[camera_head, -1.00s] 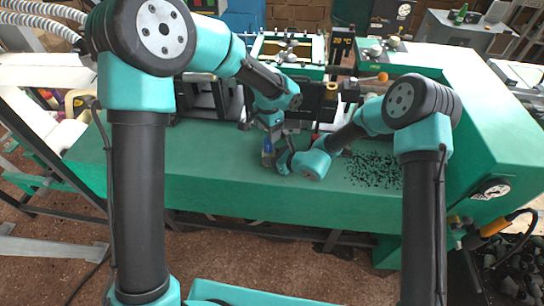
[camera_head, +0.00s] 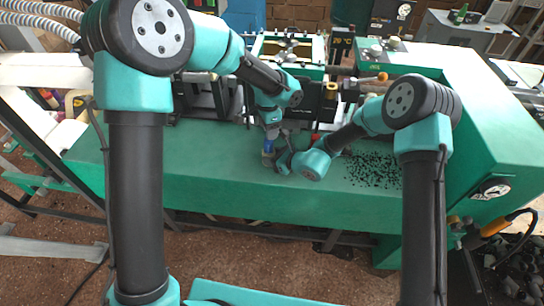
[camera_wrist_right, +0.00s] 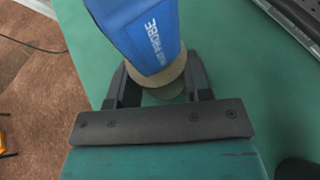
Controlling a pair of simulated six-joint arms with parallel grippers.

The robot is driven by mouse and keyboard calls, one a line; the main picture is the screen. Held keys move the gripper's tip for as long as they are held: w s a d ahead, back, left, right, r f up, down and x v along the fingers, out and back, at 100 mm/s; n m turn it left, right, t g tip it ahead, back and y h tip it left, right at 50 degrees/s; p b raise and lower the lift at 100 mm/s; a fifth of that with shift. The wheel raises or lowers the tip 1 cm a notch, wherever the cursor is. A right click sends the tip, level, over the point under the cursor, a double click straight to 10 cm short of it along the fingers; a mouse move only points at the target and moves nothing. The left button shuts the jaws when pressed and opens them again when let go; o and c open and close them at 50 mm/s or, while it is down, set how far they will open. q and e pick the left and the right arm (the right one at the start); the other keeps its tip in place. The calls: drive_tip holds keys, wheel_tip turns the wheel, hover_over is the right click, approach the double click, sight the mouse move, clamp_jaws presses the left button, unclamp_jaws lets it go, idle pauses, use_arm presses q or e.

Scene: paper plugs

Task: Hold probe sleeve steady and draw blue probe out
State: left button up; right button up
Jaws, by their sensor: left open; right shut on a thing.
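The blue probe (camera_wrist_right: 145,30) stands large in the right wrist view, with pale lettering on its side. The tan probe sleeve (camera_wrist_right: 168,80) shows as a ring around its lower end. My right gripper (camera_wrist_right: 160,82) is shut on the sleeve, one dark finger on each side. In the head view the blue probe (camera_head: 268,146) is small, above the green bench top. My right gripper (camera_head: 282,161) reaches it from the lower right. My left gripper (camera_head: 272,131) is open just above the probe; whether its fingers touch the probe is too small to tell.
The green bench (camera_head: 210,165) is mostly clear to the left and in front. Black crumbs (camera_head: 374,169) lie to the right of my right arm. Dark machine parts (camera_head: 205,100) stand along the back behind the grippers.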

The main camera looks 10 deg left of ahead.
use_arm(q)
wheel_tip(320, 180, up, 3)
drive_tip(key=m, duration=0.6)
drive_tip(key=shift+f, duration=0.2)
wheel_tip(320, 180, up, 2)
drive_tip(key=m, duration=0.5)
drive_tip(key=shift+f, duration=0.1)
drive_tip(key=shift+f, duration=2.95)
drive_tip(key=shift+f, duration=0.1)
